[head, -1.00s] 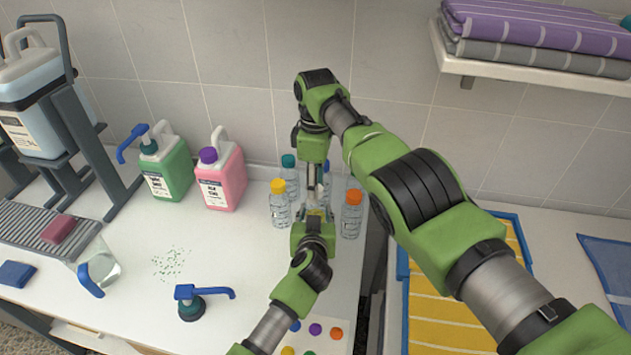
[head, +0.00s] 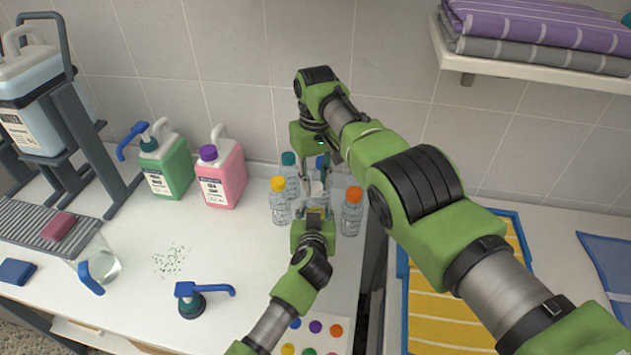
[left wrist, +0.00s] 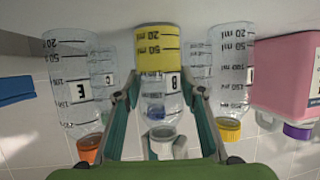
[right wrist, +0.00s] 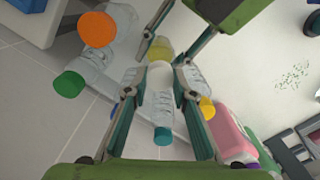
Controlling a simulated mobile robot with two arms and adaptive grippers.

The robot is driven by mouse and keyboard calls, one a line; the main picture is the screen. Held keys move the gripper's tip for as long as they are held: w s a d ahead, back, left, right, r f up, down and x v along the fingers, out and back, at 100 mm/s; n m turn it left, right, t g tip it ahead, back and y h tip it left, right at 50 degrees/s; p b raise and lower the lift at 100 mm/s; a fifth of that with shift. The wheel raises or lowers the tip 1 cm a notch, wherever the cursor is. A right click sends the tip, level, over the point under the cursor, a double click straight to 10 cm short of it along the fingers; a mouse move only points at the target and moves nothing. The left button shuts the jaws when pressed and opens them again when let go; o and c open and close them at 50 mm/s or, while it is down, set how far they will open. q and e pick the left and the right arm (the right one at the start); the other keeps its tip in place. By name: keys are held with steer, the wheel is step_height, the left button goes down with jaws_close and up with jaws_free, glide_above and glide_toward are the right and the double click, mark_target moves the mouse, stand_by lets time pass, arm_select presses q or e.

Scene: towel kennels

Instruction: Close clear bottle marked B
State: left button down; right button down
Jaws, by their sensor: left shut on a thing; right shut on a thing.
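Bottle B (left wrist: 153,92) is clear, with yellow liquid and a B label. It stands in the middle of the left wrist view, which shows it upside down. My left gripper (head: 317,213) is shut on its body from the front. My right gripper (head: 316,178) is above it, its fingers pointing down. In the right wrist view it is shut on a white cap (right wrist: 160,75), with the yellow of bottle B just beyond. The cap is at the bottle's mouth; I cannot tell whether it is seated. The fingers partly hide the neck.
Clear bottles with yellow (head: 278,205), teal (head: 289,175), orange (head: 352,212) and blue (head: 322,161) caps stand close around. Pink (head: 220,175) and green (head: 166,170) jugs stand further left. A loose blue pump (head: 192,300) lies on the open counter at front left.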

steer(key=m, duration=0.6)
steer(key=shift+m, duration=0.4)
steer(key=c, duration=1.6)
jaws_free()
step_height(320, 180, up, 12)
steer(key=shift+f, duration=0.1)
arm_select(q)
steer(key=c, duration=1.3)
jaws_free()
steer(key=shift+o, duration=0.2)
